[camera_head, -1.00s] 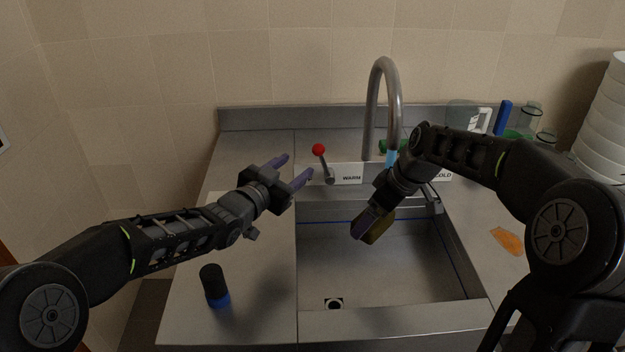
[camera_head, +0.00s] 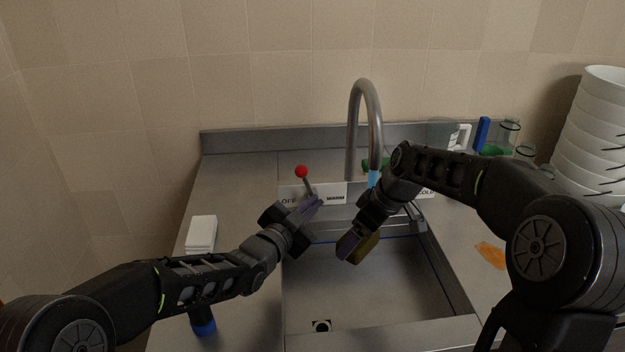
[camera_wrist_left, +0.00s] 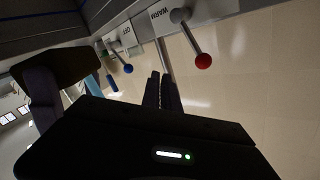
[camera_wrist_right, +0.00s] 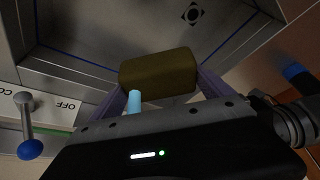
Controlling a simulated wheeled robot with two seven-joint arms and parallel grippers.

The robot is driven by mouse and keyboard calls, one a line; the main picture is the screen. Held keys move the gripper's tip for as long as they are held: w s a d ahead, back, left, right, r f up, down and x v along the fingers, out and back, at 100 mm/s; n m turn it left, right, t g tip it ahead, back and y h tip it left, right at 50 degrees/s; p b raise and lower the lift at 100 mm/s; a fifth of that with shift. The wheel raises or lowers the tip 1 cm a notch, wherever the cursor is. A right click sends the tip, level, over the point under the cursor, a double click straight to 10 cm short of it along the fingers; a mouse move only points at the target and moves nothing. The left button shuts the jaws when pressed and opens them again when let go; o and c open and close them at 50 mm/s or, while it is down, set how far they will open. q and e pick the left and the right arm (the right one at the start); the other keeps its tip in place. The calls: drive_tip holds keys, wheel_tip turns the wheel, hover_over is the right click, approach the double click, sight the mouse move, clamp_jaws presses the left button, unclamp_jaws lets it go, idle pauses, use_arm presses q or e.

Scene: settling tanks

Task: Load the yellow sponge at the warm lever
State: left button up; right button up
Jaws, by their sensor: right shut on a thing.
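The yellow sponge (camera_head: 366,249), dull olive in this light, is held in my right gripper (camera_head: 352,240) over the sink. The right wrist view shows the sponge (camera_wrist_right: 158,72) between both fingers, below the faucet spout. The warm lever (camera_head: 307,184) has a red ball and stands upright, leaning slightly left, behind the WARM label. My left gripper (camera_head: 313,205) is shut and empty, its fingertips just in front of the lever's lower part. The left wrist view shows the closed fingers beside the red-balled lever (camera_wrist_left: 203,61); contact cannot be told.
The faucet (camera_head: 364,115) arches over the sink (camera_head: 370,290), with a light-blue piece or stream under its spout. A blue-balled lever (camera_wrist_right: 30,149) stands at the cold side. A white block (camera_head: 202,233) lies left, stacked bowls (camera_head: 595,130) right, an orange cloth (camera_head: 491,255) on the counter.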

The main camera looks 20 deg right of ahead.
sight(306, 182)
use_arm(q)
drive_tip(key=shift+s+d+f+m+t, duration=0.1)
drive_tip(key=shift+d+m+t, duration=0.05)
drive_tip(key=shift+m, duration=0.35)
drive_tip(key=shift+s+d+m+t, duration=0.1)
drive_tip(key=shift+m+t, duration=0.05)
drive_tip(key=shift+m, duration=0.35)
clamp_jaws()
drive_tip(key=shift+w+a+r+m+t, duration=0.15)
drive_tip(key=shift+w+r+m+t, duration=0.15)
drive_tip(key=shift+m, duration=0.95)
drive_tip(key=shift+w+a+r+m+t, duration=0.1)
drive_tip(key=shift+a+r+m+t, duration=0.2)
drive_tip(key=shift+m, duration=0.9)
drive_tip(key=shift+w+a+r+m+t, duration=0.15)
drive_tip(key=shift+m+t, duration=0.25)
drive_tip(key=shift+m, duration=0.85)
drive_tip(key=shift+d, duration=0.1)
drive_tip(key=w+d, duration=0.4)
drive_tip(key=w, duration=0.4)
drive_tip(key=shift+w, duration=0.25)
